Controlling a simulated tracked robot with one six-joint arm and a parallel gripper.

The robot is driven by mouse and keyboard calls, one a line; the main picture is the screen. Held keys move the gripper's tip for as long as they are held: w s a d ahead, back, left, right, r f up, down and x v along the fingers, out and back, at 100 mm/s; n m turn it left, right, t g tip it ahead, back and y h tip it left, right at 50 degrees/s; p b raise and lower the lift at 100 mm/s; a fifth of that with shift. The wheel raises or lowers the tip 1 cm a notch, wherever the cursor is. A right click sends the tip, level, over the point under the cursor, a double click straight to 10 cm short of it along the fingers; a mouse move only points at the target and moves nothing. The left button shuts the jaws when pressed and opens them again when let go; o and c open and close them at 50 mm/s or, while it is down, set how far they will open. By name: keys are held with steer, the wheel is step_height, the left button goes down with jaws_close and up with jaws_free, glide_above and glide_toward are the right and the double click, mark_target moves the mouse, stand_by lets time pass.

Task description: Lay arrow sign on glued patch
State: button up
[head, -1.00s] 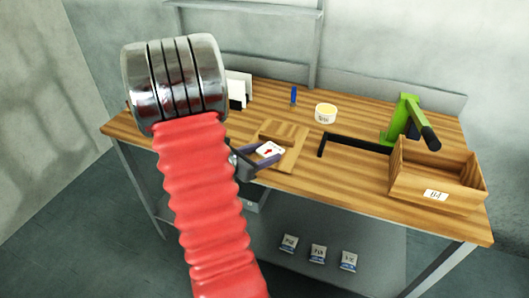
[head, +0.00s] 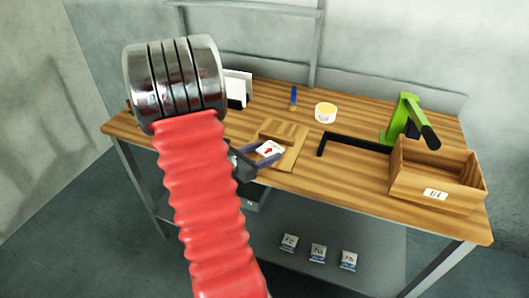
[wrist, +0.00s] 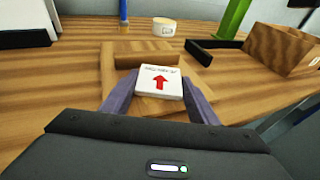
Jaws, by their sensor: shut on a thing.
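The arrow sign is a small white plate (wrist: 160,84) with a red arrow and a line of small dark print. My gripper (wrist: 159,98) is shut on it, one purple-grey finger on each side. In the head view the sign (head: 269,149) is held over the front part of a wooden board (head: 292,131) with a raised wooden bar. I cannot tell whether the sign touches the board. No glued patch can be made out; the sign and fingers cover part of the board.
A cream tub (head: 325,113) and a blue stick (head: 293,96) stand behind the board. A black angle bar (head: 350,142), a green lever press (head: 402,118) and an open wooden box (head: 440,177) are to the right. White panels (head: 238,84) stand at back left.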

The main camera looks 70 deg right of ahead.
steer(key=shift+s+a+f, duration=0.1)
steer(key=shift+a+f, duration=0.05)
steer(key=shift+f, duration=0.3)
steer(key=shift+s+a+f, duration=0.1)
steer(key=shift+f, duration=0.35)
steer(key=o, duration=1.1)
steer(key=shift+y, duration=0.3)
steer(key=shift+a, duration=0.1)
steer(key=shift+h, duration=0.4)
steer(key=v, duration=0.4)
steer(key=r+v, duration=0.1)
steer(key=v, duration=0.4)
steer(key=d+r+v, duration=0.1)
steer(key=v, duration=0.3)
steer(key=shift+w+a+r, duration=0.1)
steer(key=shift+w+a, duration=0.2)
steer(key=shift+w, duration=0.3)
